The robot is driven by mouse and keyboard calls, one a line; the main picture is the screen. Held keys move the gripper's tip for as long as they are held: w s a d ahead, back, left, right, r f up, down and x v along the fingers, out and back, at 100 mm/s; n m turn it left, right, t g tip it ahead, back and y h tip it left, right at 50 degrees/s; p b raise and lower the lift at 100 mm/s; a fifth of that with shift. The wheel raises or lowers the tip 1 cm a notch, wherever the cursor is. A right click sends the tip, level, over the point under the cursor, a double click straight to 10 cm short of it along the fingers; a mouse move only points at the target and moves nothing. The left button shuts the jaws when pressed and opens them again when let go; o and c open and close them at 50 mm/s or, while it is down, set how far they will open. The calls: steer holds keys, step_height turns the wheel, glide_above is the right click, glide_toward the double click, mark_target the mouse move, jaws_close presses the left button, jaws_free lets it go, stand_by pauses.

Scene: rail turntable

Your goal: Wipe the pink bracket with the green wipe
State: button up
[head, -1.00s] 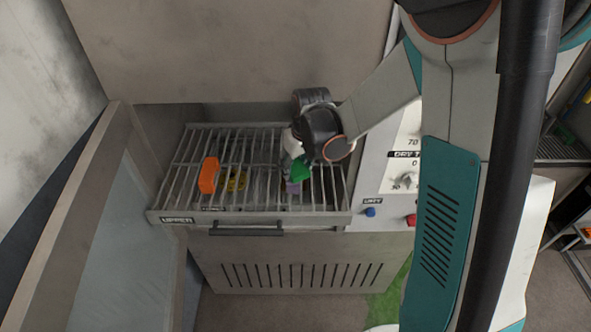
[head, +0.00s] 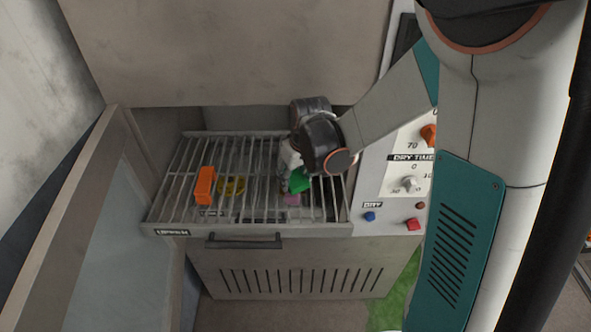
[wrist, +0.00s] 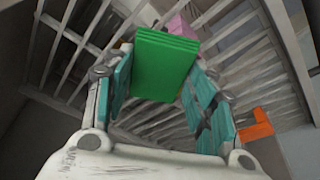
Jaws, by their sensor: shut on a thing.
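The green wipe (wrist: 165,65) is between the two teal-padded fingers of my gripper (wrist: 163,85) in the wrist view, and the gripper is shut on it. In the head view the green wipe (head: 299,181) shows below my gripper (head: 292,172), over the right part of the wire rack. The pink bracket (head: 291,199) lies on the rack just below the wipe, partly hidden by it. It also shows in the wrist view as a pink piece (wrist: 182,27) behind the wipe's top edge. I cannot tell whether wipe and bracket touch.
The wire rack (head: 180,190) is pulled out of a grey cabinet with an open door (head: 95,220) on the left. An orange part (head: 204,186) and a yellow part (head: 236,186) lie on the rack, left of the bracket. A control panel (head: 395,200) with knobs stands at right.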

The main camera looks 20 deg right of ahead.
steer(key=shift+s+a, duration=0.1)
steer(key=shift+s, duration=0.05)
steer(key=shift+w+d+b, duration=0.15)
steer(key=shift+w+d, duration=0.2)
steer(key=shift+w, duration=0.4)
steer(key=shift+w+d+b, duration=0.2)
steer(key=shift+w+d, duration=0.1)
steer(key=shift+w, duration=0.5)
steer(key=shift+w+d+b, duration=0.15)
steer(key=shift+w+d, duration=0.2)
steer(key=shift+w, duration=0.4)
steer(key=shift+s+a, duration=0.35)
steer(key=shift+s, duration=0.4)
steer(key=shift+s+a, duration=0.3)
steer(key=shift+s, duration=0.5)
steer(key=shift+s+a, duration=0.35)
steer(key=shift+s, duration=0.4)
steer(key=shift+r, duration=0.15)
steer(key=shift+r+p, duration=2.6)
steer(key=shift+r, duration=1.35)
steer(key=shift+f, duration=0.1)
